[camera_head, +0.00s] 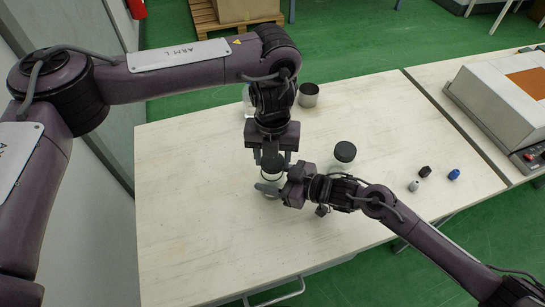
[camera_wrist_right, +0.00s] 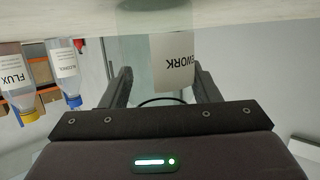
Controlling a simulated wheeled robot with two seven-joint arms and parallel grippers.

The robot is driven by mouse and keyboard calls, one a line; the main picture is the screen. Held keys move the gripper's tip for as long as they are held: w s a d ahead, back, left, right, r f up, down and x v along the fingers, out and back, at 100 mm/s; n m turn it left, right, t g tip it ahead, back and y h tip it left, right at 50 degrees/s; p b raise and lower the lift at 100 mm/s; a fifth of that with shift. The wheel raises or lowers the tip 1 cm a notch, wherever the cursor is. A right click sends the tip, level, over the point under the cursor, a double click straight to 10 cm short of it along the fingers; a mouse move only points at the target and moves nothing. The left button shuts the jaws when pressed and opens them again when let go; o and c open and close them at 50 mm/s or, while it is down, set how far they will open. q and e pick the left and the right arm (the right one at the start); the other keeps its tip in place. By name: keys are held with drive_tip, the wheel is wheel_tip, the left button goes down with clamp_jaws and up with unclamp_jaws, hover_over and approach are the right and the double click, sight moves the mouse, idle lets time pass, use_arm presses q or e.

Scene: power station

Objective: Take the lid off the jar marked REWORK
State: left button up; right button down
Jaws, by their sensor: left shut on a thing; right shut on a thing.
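The jar marked REWORK (camera_wrist_right: 175,65) shows its white label between the fingers of my right gripper (camera_wrist_right: 163,85). In the head view, its clear body (camera_head: 270,177) stands near the middle of the table, partly hidden by my grippers. My right gripper (camera_head: 283,190) comes from the right and is shut on the jar body. My left gripper (camera_head: 272,156) points down from above and is shut on the dark lid (camera_head: 273,164) at the jar's top. I cannot tell whether the lid is seated or slightly raised.
Another dark-lidded jar (camera_head: 344,153) stands close by on the right. Small black (camera_head: 425,171), grey (camera_head: 414,185) and blue (camera_head: 454,174) items lie further right. A boxy machine (camera_head: 500,100) occupies the right bench. The table's front left is clear.

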sight(272, 160)
use_arm(q)
drive_tip(key=shift+r, duration=2.05)
use_arm(e)
drive_tip(key=shift+c, duration=2.1)
unclamp_jaws()
